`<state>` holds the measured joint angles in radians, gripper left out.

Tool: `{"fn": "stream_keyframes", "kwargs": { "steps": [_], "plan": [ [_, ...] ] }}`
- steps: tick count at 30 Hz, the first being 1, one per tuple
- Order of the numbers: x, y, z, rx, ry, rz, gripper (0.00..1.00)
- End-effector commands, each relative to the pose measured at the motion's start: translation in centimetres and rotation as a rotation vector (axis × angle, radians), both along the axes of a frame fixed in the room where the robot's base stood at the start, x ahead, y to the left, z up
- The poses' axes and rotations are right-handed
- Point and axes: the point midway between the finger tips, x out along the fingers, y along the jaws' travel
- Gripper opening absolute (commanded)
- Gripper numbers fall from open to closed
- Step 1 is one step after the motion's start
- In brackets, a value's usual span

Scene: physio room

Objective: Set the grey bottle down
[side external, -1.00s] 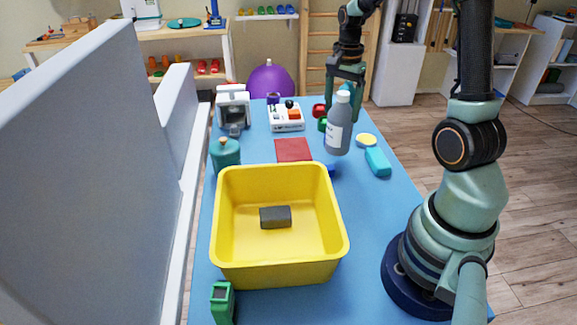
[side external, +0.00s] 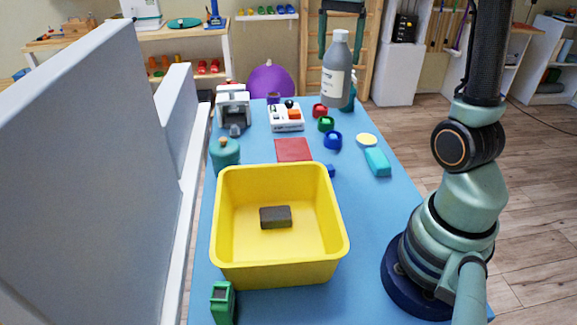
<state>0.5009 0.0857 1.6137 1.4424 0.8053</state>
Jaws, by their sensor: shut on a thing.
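My gripper (side external: 341,48) is at the top of the side external view, its two fingers pointing down on either side of the bottle's cap. The bottle hangs nearly upright in the air, well above the blue table (side external: 385,215). In the picture its lower end covers part of the table's far right area. A teal object (side external: 351,97) is partly hidden behind it. A flat red square (side external: 293,150) lies bare on the table behind the yellow bin.
The yellow bin (side external: 225,255) holds a dark block (side external: 275,217). A teal jar (side external: 225,154), a grey dispenser (side external: 233,110) and a button panel (side external: 287,118) stand left and behind. Red (side external: 319,110), green (side external: 326,124) and blue (side external: 333,140) round pieces, and a teal block (side external: 377,162), are right.

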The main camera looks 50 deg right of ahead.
Motion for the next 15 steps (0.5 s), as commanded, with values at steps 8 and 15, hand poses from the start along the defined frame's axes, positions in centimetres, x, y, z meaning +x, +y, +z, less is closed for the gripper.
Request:
{"fn": "stream_keyframes", "kwargs": {
  "steps": [8,15],
  "plan": [
    [1.9,5.6,-3.0,-0.001,0.000,0.613,0.00],
    [2.6,9.7,-5.1,0.000,-0.001,1.067,0.00]
  ]
}}
